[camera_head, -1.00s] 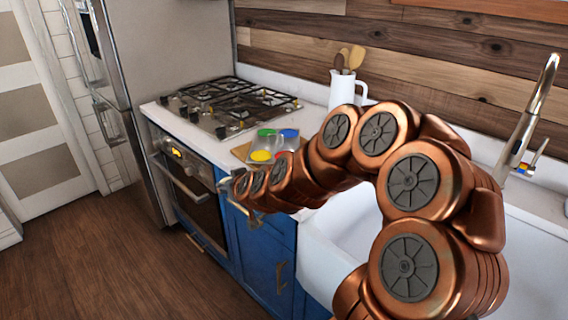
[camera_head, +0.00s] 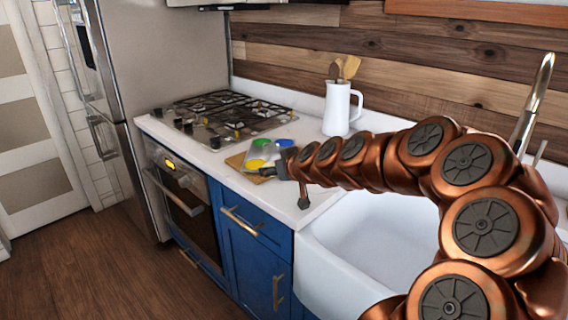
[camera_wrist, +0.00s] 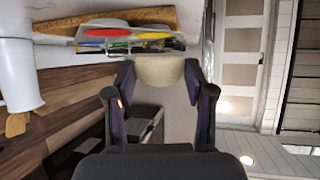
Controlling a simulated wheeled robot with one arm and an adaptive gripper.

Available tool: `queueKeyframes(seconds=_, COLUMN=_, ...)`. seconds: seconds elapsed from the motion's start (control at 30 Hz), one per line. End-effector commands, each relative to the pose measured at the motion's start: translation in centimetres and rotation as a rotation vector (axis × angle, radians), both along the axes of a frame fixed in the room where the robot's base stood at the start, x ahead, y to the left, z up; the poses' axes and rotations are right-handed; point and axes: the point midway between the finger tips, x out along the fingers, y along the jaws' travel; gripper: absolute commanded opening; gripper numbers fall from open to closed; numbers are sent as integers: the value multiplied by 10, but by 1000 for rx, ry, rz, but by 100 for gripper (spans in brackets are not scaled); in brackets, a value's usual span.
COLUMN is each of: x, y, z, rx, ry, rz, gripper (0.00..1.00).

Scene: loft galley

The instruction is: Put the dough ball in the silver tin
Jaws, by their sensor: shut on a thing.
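The silver tin (camera_head: 269,151) lies on the counter beside the stove, with green, blue and yellow patches showing. In the wrist view the tin (camera_wrist: 88,31) is near the top, with red, yellow and green patches. My gripper (camera_head: 268,171) is at the tin's near right side in the head view. In the wrist view my gripper (camera_wrist: 160,82) is shut on the pale beige dough ball (camera_wrist: 160,70), held between its fingertips. I cannot make out the ball in the head view.
A wooden board (camera_head: 236,161) lies under the tin. The gas stove (camera_head: 218,115) is behind and left. A white jug (camera_head: 337,108) with wooden utensils stands at the wall. The white sink (camera_head: 375,240) is at right, and blue cabinets (camera_head: 250,250) are below.

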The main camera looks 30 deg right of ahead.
Motion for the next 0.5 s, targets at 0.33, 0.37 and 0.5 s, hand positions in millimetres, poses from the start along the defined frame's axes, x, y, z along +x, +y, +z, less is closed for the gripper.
queueKeyframes(seconds=0.33, x=39, y=-41, z=-6, rx=3, ry=2, rz=-1, gripper=20)
queueKeyframes(seconds=0.37, x=42, y=-45, z=-6, rx=2, ry=2, rz=-2, gripper=20)
queueKeyframes(seconds=0.5, x=56, y=-59, z=-8, rx=3, ry=2, rz=-1, gripper=20)
